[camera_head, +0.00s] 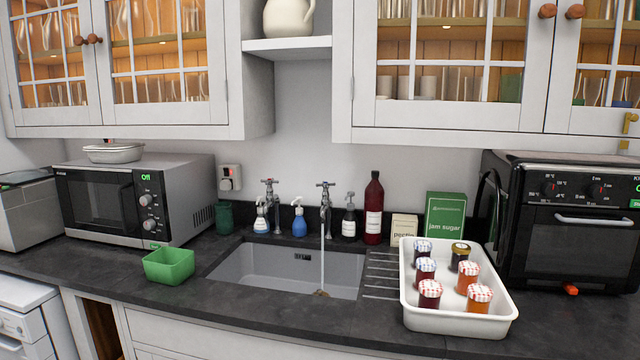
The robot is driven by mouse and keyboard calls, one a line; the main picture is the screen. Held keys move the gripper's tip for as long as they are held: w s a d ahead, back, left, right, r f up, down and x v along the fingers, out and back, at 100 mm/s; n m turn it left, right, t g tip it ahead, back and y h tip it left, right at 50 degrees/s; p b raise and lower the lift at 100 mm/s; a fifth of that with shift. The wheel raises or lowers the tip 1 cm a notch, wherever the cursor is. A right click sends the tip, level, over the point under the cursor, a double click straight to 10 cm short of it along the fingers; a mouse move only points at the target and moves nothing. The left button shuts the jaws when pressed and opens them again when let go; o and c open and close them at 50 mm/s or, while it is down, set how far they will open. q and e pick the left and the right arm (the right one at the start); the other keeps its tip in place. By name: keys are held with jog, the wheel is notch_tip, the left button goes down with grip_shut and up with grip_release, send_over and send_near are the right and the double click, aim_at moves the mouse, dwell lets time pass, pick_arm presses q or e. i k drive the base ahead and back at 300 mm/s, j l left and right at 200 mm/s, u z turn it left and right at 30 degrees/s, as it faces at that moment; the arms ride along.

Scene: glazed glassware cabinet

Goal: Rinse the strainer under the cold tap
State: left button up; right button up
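Two taps stand behind the sink (290,268). The right tap (326,205) has a blue-marked top, which fits a cold tap. A thin stream of water (322,265) runs from it down to the brownish drain (321,294). The left tap (270,205) shows no stream. I cannot clearly identify a strainer. A green, square, open-topped container (168,264) sits on the dark counter left of the sink; I cannot tell if its walls have holes. The sink looks empty. Neither of my grippers is in view.
A microwave (140,200) with a pale shallow dish (114,152) on top stands left. Soap bottles, a dark red bottle (373,208) and a jam sugar box (443,215) line the back. A white tray (460,322) of jars and a black oven (565,220) stand right. Glazed cabinets hang above.

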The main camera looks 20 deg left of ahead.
aim_at(325, 185)
jog(key=i+j, duration=0.75)
jog(key=i, duration=0.3)
jog(key=j+u, duration=0.05)
